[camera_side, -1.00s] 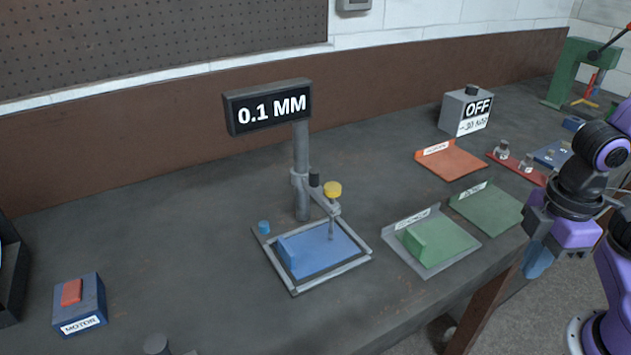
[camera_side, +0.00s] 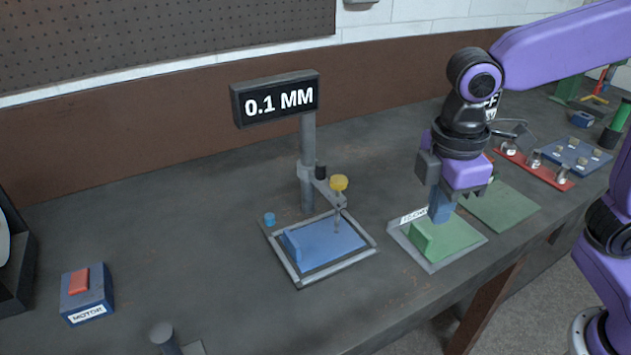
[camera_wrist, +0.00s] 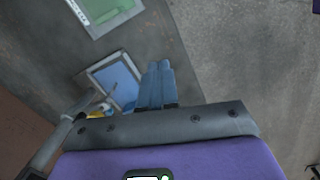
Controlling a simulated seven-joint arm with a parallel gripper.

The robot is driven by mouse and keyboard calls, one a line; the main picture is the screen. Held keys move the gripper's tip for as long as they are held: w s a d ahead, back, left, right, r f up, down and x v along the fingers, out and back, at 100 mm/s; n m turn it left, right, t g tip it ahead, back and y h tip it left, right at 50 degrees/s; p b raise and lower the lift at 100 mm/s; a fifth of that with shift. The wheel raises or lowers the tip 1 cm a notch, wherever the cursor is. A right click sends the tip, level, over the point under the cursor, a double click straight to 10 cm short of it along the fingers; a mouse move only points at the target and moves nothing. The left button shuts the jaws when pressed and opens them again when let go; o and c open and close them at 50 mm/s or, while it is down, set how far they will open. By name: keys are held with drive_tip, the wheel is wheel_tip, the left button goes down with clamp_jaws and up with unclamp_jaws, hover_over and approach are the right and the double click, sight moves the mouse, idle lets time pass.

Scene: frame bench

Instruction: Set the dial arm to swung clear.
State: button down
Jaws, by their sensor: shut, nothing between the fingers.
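The dial arm (camera_side: 325,188) reaches from a grey post (camera_side: 308,150) out over a blue plate (camera_side: 330,244) in a grey frame. The display (camera_side: 277,99) on the post reads 0.1 MM. In the wrist view the yellow dial (camera_wrist: 104,108) shows beside the blue plate (camera_wrist: 118,83). My gripper (camera_side: 440,214) is shut and empty, above the grey-rimmed green tray and right of the dial arm. Its blue fingers (camera_wrist: 156,84) are together in the wrist view.
The grey-rimmed green tray (camera_side: 455,264) holds a green block (camera_side: 421,240). A green mat (camera_side: 505,208) and a red strip with knobs (camera_side: 545,172) lie further right. A motor switch box (camera_side: 87,295) stands at left. The bench between it and the frame is mostly clear.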

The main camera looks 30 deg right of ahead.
sight(321, 176)
drive_tip(key=w+a+r+n+h, duration=0.3)
drive_tip(key=w+a, duration=1.3)
drive_tip(key=w, duration=0.4)
drive_tip(key=shift+w+a+h, duration=0.3)
drive_tip(key=shift+w+a, duration=0.1)
drive_tip(key=shift+f, duration=0.1)
drive_tip(key=d+f, duration=0.7)
drive_tip(key=f, duration=0.2)
drive_tip(key=shift+d, duration=0.35)
